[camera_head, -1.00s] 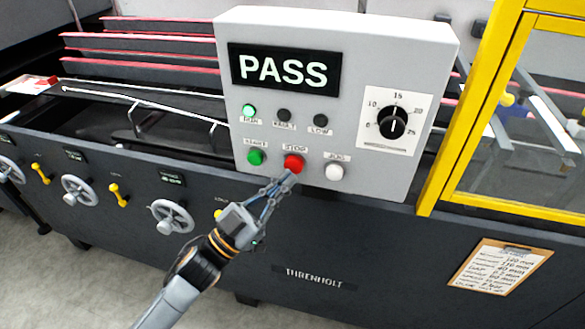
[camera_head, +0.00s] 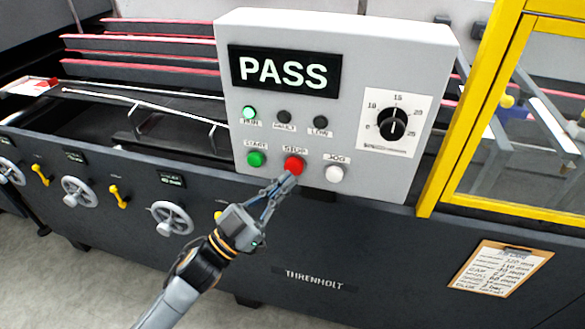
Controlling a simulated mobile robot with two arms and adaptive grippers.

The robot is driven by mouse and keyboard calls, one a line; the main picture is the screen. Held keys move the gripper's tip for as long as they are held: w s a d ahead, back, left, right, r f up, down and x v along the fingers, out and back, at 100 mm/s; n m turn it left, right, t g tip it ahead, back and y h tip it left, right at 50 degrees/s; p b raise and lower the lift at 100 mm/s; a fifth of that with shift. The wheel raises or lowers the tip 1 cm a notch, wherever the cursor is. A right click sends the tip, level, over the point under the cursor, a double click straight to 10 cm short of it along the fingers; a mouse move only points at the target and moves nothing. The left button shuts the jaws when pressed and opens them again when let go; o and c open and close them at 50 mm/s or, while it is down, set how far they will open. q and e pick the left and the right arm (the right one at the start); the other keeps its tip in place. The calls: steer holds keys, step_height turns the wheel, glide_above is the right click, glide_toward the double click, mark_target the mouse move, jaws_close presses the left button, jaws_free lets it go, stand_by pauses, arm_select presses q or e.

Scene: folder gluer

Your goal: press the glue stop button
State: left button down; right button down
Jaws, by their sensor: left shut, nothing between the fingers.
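The red STOP button (camera_head: 294,164) is on the lower row of the grey control box (camera_head: 385,50), between the green START button (camera_head: 257,159) and the white JOG button (camera_head: 335,173). My left gripper (camera_head: 290,181) is shut and empty. Its fingertips are just below the red button's lower edge; I cannot tell whether they touch it. The display (camera_head: 284,71) reads PASS. The green RUN lamp (camera_head: 249,113) is lit, while the FAULT and LOW lamps are dark. My right gripper is not in view.
A dial (camera_head: 393,124) is at the box's right. A yellow guard frame (camera_head: 435,180) stands right of the box. Handwheels (camera_head: 172,218) and yellow levers (camera_head: 118,196) line the machine front at left. A clipboard (camera_head: 501,268) hangs at lower right.

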arm_select(q)
steer(key=shift+w, duration=0.15)
stand_by(0.3)
steer(key=shift+w+d, duration=0.15)
steer(key=shift+w, duration=0.15)
steer(key=shift+w+d, duration=0.15)
steer(key=shift+w, duration=0.3)
stand_by(0.6)
steer(key=shift+s, duration=0.15)
steer(key=shift+s+a+p, duration=0.3)
steer(key=shift+s+p, duration=0.05)
steer(key=shift+s, duration=0.4)
steer(key=shift+s+a+p, duration=0.25)
steer(key=shift+s+p, duration=0.05)
steer(key=shift+s, duration=0.5)
steer(key=shift+s+a+p, duration=0.3)
steer(key=shift+s, duration=0.45)
steer(key=shift+s+a+p, duration=0.25)
steer(key=shift+s+p, duration=0.05)
steer(key=shift+s, duration=0.5)
